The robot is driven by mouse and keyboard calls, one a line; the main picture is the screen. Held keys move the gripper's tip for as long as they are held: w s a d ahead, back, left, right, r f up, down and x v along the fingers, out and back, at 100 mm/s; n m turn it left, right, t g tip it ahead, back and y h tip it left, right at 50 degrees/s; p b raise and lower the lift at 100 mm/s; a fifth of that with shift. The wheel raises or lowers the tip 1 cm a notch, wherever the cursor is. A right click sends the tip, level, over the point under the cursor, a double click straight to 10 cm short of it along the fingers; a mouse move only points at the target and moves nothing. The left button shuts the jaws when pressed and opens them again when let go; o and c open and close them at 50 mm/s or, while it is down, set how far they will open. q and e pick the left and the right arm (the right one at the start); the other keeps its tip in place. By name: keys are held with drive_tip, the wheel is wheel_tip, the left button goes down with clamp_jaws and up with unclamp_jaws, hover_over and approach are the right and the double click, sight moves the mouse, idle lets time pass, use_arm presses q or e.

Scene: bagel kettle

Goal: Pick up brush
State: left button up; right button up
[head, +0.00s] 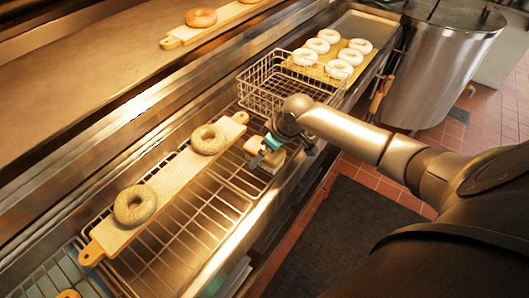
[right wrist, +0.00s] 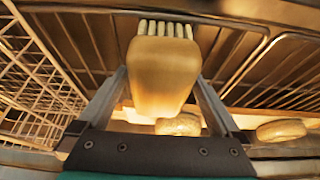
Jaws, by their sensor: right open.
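The brush (right wrist: 160,75) has a pale wooden block body and a row of cream bristles. It fills the middle of the right wrist view, bristle end at the top. In the head view the brush (head: 273,163) is on the wire rack, partly hidden by my right gripper (head: 262,152). In the right wrist view my right gripper (right wrist: 162,85) is open, with one finger on each side of the brush. I cannot tell whether the fingers touch it. My left gripper is not in view.
A wooden board (head: 168,190) with two bagels lies on the rack left of the brush. A wire basket (head: 262,88) stands just behind my gripper. White rings of dough lie on a tray (head: 366,27) beyond it. A metal kettle (head: 437,75) stands at the upper right.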

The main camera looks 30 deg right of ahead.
drive_tip(key=c, duration=1.5)
drive_tip(key=shift+r, duration=0.1)
